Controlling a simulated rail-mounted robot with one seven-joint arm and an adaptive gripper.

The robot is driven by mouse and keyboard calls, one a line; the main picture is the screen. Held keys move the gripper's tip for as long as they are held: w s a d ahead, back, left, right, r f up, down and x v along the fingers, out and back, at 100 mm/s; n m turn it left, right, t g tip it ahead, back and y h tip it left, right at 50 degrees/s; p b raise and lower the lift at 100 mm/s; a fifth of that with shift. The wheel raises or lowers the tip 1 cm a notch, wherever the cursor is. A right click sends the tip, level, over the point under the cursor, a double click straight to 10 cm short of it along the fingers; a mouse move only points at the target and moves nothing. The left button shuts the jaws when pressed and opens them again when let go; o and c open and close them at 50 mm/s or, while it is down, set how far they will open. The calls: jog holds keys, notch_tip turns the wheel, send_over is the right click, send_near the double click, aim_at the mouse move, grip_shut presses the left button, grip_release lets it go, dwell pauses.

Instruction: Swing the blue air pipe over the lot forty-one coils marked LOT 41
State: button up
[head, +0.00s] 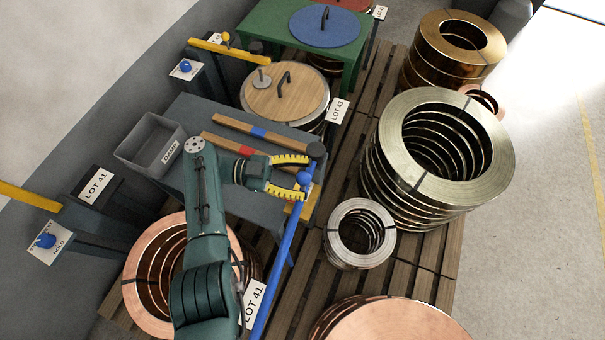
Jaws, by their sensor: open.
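The blue air pipe (283,255) runs from a dark round cap near the middle of the view down to the bottom edge. It passes to the right of the LOT 41 copper coils (137,283), not over them. A white tag reading LOT 41 (253,304) stands between coils and pipe. A blue ball knob (304,178) sits on the pipe near its upper end. My gripper (306,177) has its two yellow-marked fingers apart, with the knob between or just beyond their tips; contact cannot be told. My arm hides part of the coils.
A grey table (180,119) bears a grey bin (150,143) and wooden bars. A LOT 41 sign (96,186) and a blue dial (46,241) are at left. Lidded LOT 43 coils (285,93) stand behind. Silvery coils (438,147) stand right; floor beyond is clear.

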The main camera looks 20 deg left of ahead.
notch_tip(320, 180, up, 10)
jog(key=shift+f, duration=0.1)
jog(key=shift+c, duration=0.5)
